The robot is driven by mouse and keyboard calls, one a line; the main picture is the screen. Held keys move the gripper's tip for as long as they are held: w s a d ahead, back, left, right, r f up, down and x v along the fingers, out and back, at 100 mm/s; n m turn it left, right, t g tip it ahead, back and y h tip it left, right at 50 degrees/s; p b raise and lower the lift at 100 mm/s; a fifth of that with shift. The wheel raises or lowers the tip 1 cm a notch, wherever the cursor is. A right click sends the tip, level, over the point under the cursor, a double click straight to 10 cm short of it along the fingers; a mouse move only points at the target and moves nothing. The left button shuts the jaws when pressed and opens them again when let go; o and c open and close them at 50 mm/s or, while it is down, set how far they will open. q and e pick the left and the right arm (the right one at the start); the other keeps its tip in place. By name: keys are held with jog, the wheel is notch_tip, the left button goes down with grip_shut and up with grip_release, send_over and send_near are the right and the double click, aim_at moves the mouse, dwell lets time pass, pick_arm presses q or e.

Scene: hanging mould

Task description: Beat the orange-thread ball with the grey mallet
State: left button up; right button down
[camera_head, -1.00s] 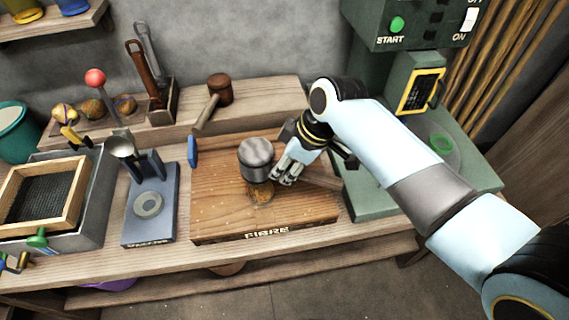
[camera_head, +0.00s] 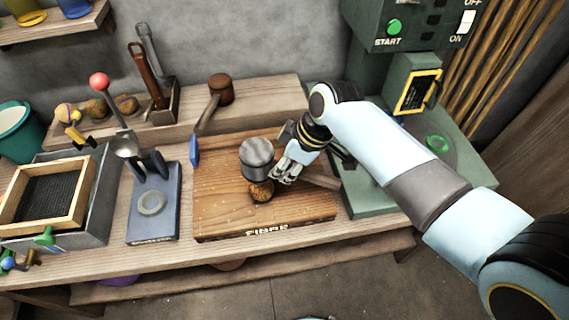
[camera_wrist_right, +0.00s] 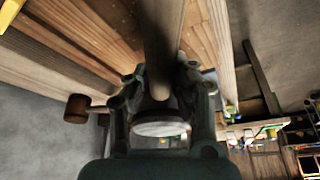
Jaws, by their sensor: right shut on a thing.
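The grey mallet's head (camera_head: 257,158) is upright over the wooden board. My right gripper (camera_head: 288,172) is shut on the mallet's handle; the wrist view shows the handle (camera_wrist_right: 163,40) running out between the fingers. The orange-thread ball (camera_head: 262,191) is a small brown-orange lump on the board, right below the mallet head, which partly hides it. I cannot tell whether the head touches the ball. My left gripper is not in view.
The fibre board (camera_head: 220,205) is otherwise largely clear. A brown mallet (camera_head: 220,90) lies on the raised shelf behind. A blue-grey press stand (camera_head: 153,222) and framed screen (camera_head: 20,219) are at left; a green machine (camera_head: 375,195) is at right.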

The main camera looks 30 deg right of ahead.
jog(key=shift+f+b, duration=1.9)
jog(key=shift+f, duration=0.55)
notch_tip(320, 180, up, 5)
jog(key=p, duration=0.5)
jog(key=shift+f, duration=0.25)
